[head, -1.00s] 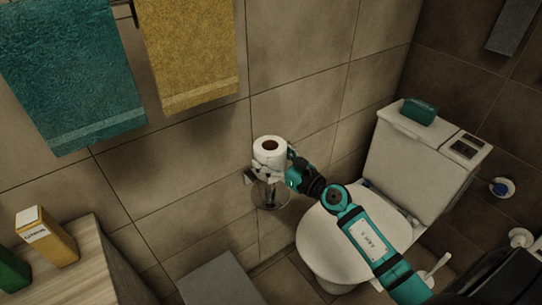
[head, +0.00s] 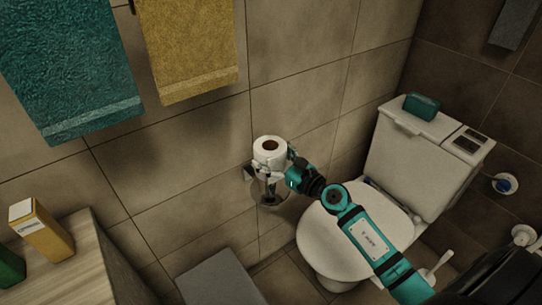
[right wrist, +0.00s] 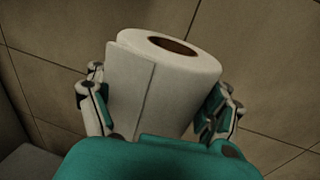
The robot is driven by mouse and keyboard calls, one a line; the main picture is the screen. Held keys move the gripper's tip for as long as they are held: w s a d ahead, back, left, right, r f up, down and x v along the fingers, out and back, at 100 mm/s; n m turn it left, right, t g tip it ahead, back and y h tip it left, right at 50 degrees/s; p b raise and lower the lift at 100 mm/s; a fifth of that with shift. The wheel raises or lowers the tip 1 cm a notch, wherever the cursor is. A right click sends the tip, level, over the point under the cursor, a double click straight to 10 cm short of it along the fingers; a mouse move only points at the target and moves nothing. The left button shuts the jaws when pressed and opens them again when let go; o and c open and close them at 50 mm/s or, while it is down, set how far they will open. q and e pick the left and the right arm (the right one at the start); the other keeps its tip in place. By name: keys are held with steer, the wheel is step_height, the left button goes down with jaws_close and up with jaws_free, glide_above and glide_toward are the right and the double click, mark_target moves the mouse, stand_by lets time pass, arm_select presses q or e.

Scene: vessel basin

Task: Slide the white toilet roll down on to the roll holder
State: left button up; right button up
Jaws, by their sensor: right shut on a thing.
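The white toilet roll (head: 270,149) is upright in my right gripper (head: 271,169), close to the tiled wall. In the right wrist view the roll (right wrist: 160,85) sits between the two fingers of the gripper (right wrist: 160,108), one on each side, with its brown core showing on top. The roll holder (head: 268,197) is on the wall just below the roll, with its base and part of its wall mount in view. The gripper and roll hide its upper part, so I cannot tell whether its post is inside the core. My left gripper is not in view.
The toilet (head: 345,225) stands right of the holder, under my right arm, with a green box (head: 421,105) on its tank. Teal (head: 75,75) and yellow (head: 190,50) towels hang at upper left.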

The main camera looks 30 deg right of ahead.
steer(key=shift+f+b, duration=1.7)
steer(key=shift+f, duration=0.2)
steer(key=shift+f+b, duration=1.05)
steer(key=shift+f, duration=0.1)
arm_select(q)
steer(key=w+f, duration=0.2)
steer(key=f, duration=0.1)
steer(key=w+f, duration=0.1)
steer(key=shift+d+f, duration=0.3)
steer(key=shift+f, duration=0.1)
arm_select(e)
steer(key=shift+f, duration=0.1)
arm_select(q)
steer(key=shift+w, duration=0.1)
arm_select(e)
steer(key=o, duration=0.9)
steer(key=shift+o, duration=0.9)
steer(key=shift+s+d, duration=0.1)
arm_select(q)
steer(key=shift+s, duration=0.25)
